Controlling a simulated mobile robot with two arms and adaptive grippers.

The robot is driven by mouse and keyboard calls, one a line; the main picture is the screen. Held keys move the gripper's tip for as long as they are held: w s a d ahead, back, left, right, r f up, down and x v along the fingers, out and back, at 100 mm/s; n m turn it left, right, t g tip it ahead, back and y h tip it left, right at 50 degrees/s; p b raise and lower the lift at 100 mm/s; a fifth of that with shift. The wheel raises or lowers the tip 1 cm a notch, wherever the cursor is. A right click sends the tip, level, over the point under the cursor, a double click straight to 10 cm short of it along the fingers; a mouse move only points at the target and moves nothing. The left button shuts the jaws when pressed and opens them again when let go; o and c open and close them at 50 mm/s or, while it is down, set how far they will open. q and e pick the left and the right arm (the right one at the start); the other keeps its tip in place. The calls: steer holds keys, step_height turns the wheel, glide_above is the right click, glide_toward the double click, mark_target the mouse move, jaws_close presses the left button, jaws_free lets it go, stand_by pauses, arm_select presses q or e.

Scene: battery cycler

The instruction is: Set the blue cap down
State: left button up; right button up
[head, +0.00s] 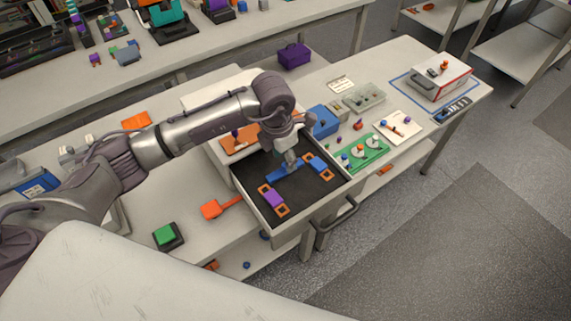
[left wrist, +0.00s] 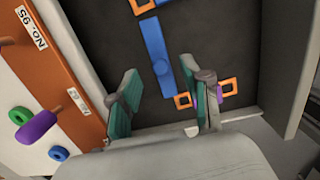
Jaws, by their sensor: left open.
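A long blue piece with a round bump, which looks like the blue cap (head: 283,174), lies on the dark floor of the open drawer (head: 334,196). It also shows in the left wrist view (left wrist: 155,45), lying beyond my fingertips. My left gripper (head: 291,160) is over the drawer, above the blue piece. In the left wrist view its two green-padded fingers (left wrist: 165,90) are spread wide with nothing held between them. Whether a finger touches the blue piece is unclear. My right gripper is not in view.
In the drawer, an orange-ended piece with a purple middle (head: 274,199) lies nearer, and one with a blue middle (head: 318,166) lies to the right. The drawer walls surround them. An orange board with pegs (left wrist: 82,95) stands beside the drawer. A green board (head: 366,153) is to the right.

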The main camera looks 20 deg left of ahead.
mark_target(281, 172)
arm_select(q)
step_height(281, 172, up, 8)
steer(key=b, duration=0.1)
steer(key=shift+s+a+r+b, duration=0.15)
steer(key=shift+s+a+b, duration=0.15)
steer(key=shift+s+b, duration=0.1)
